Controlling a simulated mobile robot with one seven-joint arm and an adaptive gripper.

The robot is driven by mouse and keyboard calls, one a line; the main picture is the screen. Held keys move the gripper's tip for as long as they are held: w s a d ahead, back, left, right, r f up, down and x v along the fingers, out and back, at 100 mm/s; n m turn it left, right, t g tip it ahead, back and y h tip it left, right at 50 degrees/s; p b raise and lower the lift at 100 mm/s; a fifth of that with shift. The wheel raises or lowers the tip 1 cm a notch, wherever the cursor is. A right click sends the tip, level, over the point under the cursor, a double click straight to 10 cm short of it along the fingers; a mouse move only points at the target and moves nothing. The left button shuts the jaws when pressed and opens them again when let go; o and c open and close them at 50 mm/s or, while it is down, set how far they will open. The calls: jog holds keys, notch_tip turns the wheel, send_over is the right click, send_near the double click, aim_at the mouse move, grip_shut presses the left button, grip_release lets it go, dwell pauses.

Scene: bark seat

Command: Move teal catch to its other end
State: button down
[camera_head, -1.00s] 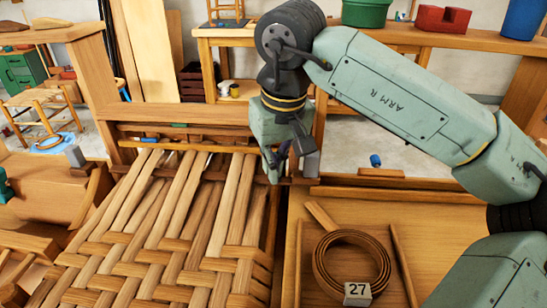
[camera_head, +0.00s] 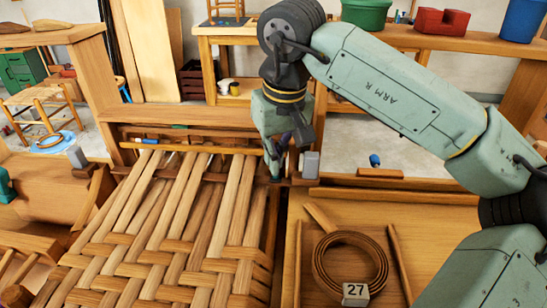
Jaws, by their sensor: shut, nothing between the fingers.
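My gripper (camera_head: 276,172) is shut and empty. It points down at the back right corner of the woven seat (camera_head: 165,265), just left of a grey block (camera_head: 311,163) on the frame. A small teal-green patch shows low at its fingers; I cannot tell whether this is the teal catch or part of the gripper. A small green strip (camera_head: 179,126) shows on the back rail, and a teal piece (camera_head: 5,187) is cut off at the left edge. I cannot tell whether either is the catch. My fingers hide part of the corner.
A coil of bark strip (camera_head: 322,270) with a tag marked 27 (camera_head: 356,293) lies on the bench at right. A wooden block with a blue knob (camera_head: 375,161) stands behind it. Another grey block (camera_head: 76,157) is at left. The back shelf holds a green pot (camera_head: 366,13).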

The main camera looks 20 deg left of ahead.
notch_tip(320, 180, up, 7)
jog(key=s+p, duration=0.1)
jog(key=p, duration=0.3)
jog(key=shift+s+d+p, duration=0.15)
jog(key=shift+d+p, duration=0.05)
jog(key=shift+p, duration=0.15)
